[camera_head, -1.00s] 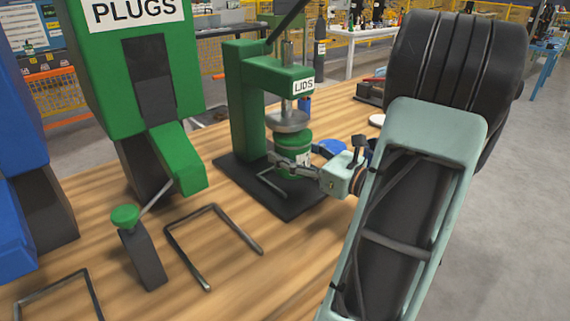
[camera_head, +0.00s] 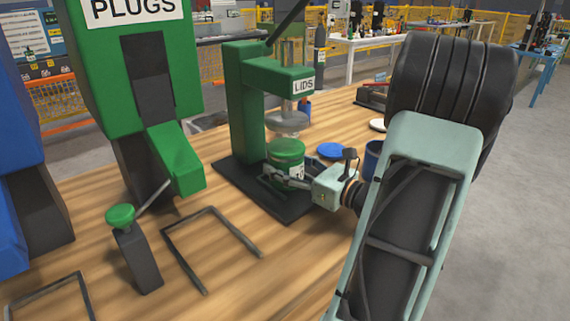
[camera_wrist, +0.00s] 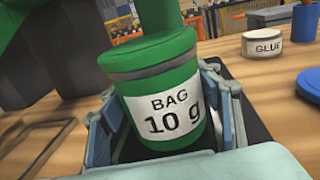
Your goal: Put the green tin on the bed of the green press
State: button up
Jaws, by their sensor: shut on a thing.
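The green tin (camera_head: 287,153) has a white label reading "BAG 10 g" in the wrist view (camera_wrist: 160,88). My gripper (camera_head: 287,179) is shut on the tin, with one finger on each side of its lower part. The tin is upright at the dark bed (camera_head: 233,181) of the green press (camera_head: 243,95) labelled LIDS, below its round grey ram (camera_head: 287,124). A gap shows between the ram and the tin's top. The tin's underside is hidden, so I cannot tell if it touches the bed.
A blue lid (camera_head: 331,151) and a blue tin (camera_head: 372,160) are to the right of the press. A GLUE pot (camera_wrist: 264,45) stands behind.

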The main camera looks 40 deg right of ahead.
jog(key=o, duration=1.2)
jog(key=shift+f, duration=0.1)
jog(key=shift+c, duration=0.2)
jog(key=shift+s+d+r, duration=0.1)
jog(key=shift+s+r, duration=0.05)
jog(key=shift+r, duration=0.1)
jog(key=p+v, duration=0.3)
jog(key=v, duration=0.8)
jog(key=shift+s, duration=0.35)
jog(key=shift+f, duration=0.1)
